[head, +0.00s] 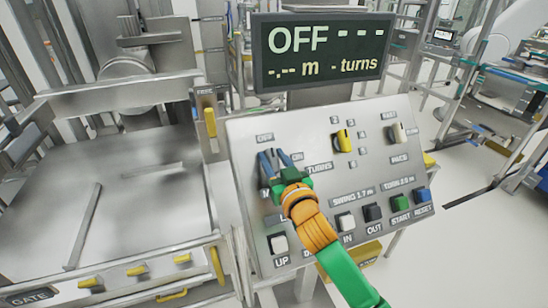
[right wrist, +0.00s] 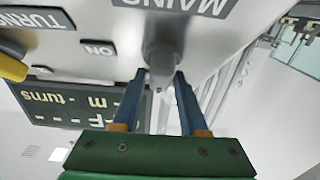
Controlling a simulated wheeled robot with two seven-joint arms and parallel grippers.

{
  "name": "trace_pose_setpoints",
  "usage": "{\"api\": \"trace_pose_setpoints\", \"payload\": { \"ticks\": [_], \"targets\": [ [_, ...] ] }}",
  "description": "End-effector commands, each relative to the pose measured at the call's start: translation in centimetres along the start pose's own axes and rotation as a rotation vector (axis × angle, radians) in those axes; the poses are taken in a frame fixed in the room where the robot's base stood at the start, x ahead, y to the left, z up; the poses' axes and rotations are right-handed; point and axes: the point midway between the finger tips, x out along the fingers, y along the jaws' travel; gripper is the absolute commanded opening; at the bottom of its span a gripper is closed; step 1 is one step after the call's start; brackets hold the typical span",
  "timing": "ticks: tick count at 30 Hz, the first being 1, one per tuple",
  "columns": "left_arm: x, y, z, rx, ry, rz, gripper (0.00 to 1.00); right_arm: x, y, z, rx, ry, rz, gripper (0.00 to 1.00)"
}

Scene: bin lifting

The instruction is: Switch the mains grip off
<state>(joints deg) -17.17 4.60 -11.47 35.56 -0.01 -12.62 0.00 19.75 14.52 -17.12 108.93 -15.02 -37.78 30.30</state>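The mains grip is a grey knob (right wrist: 160,55) on the panel, next to the MAINS label (right wrist: 185,5) in the right wrist view. In the head view my gripper largely hides it, below the OFF label (head: 265,137) and left of the ON label (head: 297,156). My right gripper (head: 274,155) has two blue fingers, one on each side of the grip; they also show in the right wrist view (right wrist: 160,78). The fingers look parted, with narrow gaps beside the knob. My left gripper is not in view. The display (head: 322,50) reads OFF with dashes.
A metal machine with a GATE (head: 30,296) stands at left.

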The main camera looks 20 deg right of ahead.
Motion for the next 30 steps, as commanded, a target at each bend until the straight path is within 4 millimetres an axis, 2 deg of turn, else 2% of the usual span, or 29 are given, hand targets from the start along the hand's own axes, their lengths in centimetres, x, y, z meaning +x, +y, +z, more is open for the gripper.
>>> {"api": "trace_pose_setpoints", "payload": {
  "ticks": [11,14,22,25,30],
  "targets": [
    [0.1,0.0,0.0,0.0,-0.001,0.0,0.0,-0.2,0.0,0.1,0.002,-0.001,0.001,0.6],
    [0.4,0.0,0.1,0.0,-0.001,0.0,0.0,-1.3,0.0,0.2,0.002,0.0,0.0,0.6],
    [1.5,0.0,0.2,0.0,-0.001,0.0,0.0,-5.8,0.0,0.3,0.002,-0.001,0.0,0.6],
    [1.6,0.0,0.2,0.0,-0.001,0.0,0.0,-6.7,0.0,0.2,0.001,-0.002,0.0,0.6],
    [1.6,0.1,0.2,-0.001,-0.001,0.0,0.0,-7.0,0.0,0.1,0.001,-0.001,0.0,0.6]
  ]
}}
